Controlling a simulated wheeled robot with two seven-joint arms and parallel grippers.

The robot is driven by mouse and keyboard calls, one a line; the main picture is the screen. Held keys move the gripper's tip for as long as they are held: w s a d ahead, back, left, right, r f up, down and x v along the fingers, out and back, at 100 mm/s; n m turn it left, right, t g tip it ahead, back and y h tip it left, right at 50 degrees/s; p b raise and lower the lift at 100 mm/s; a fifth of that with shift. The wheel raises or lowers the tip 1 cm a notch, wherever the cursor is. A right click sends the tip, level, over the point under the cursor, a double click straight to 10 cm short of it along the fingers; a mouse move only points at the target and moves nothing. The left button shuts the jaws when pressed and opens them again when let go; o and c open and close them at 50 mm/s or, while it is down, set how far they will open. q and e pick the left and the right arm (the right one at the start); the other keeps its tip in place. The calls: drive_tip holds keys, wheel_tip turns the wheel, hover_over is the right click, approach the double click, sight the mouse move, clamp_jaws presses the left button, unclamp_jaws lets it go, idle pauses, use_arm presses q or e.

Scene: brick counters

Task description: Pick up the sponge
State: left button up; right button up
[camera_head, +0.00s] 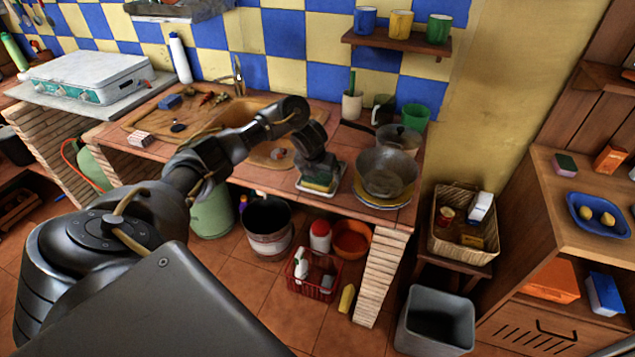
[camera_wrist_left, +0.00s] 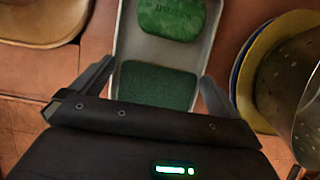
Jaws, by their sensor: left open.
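A green sponge (camera_wrist_left: 157,86) lies in a pale shallow tray (camera_wrist_left: 120,45) on the tiled counter, next to a green bar of soap (camera_wrist_left: 172,18). In the head view the sponge (camera_head: 319,184) shows below my left gripper (camera_head: 318,176), with the tray (camera_head: 336,187) around it. In the left wrist view my left gripper (camera_wrist_left: 157,74) is open, with one finger on each side of the sponge and tray. I cannot tell how far above the sponge the fingertips are. My right gripper is not in view.
A colander (camera_head: 387,172) stands on plates close to the right of the tray. Another green-and-pink sponge (camera_head: 565,164) lies on the right shelf. A crate (camera_head: 314,274) stands on the floor below.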

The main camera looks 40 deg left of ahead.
use_arm(q)
drive_tip(key=shift+c, duration=0.3)
drive_tip(key=c, duration=0.8)
drive_tip(key=shift+c, duration=0.2)
drive_tip(key=shift+r, duration=0.15)
